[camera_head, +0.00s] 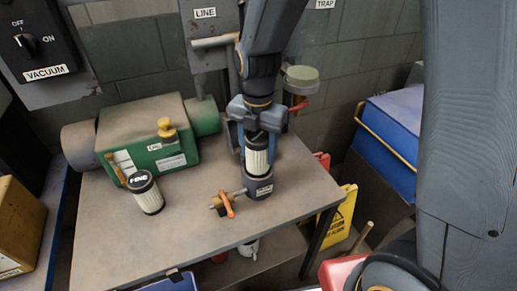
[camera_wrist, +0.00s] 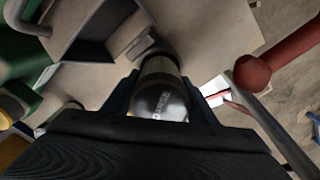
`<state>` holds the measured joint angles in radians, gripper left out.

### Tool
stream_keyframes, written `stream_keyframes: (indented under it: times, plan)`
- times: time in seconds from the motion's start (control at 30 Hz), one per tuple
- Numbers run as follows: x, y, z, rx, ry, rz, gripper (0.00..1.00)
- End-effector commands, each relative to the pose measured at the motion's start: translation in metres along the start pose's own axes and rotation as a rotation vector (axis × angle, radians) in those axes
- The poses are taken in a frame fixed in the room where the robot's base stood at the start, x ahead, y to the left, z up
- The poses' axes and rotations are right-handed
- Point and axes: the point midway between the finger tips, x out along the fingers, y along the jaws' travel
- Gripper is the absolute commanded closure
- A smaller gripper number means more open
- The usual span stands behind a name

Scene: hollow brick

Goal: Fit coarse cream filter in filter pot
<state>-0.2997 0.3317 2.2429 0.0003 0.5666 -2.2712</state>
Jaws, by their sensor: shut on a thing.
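The coarse cream filter (camera_head: 257,160) has a pale ribbed body and a dark cap. My gripper (camera_head: 258,132) is shut on its upper part and holds it upright over the filter pot (camera_head: 259,188). The filter's lower end meets the pot's rim in the head view; how far inside it is, I cannot tell. The pot is a dark grey cup with a white label, near the table's right side. In the wrist view the filter's dark lettered cap (camera_wrist: 160,102) lies between my gripper's fingers (camera_wrist: 162,95); the pot's opening is hidden there.
A second cream filter (camera_head: 147,193), its black cap marked FINE, stands on the table to the left. A green pump (camera_head: 148,135) stands behind it. An orange-handled valve (camera_head: 227,204) juts from the pot's left side. The table's front middle is clear.

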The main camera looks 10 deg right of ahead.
Motion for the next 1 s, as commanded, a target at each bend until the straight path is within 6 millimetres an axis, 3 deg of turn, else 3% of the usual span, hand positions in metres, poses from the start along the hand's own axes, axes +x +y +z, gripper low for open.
stream_keyframes:
  times: [1.0]
  plan:
    - [0.017, 0.0, 0.0, 0.0, 0.0, -0.001, 0.75]
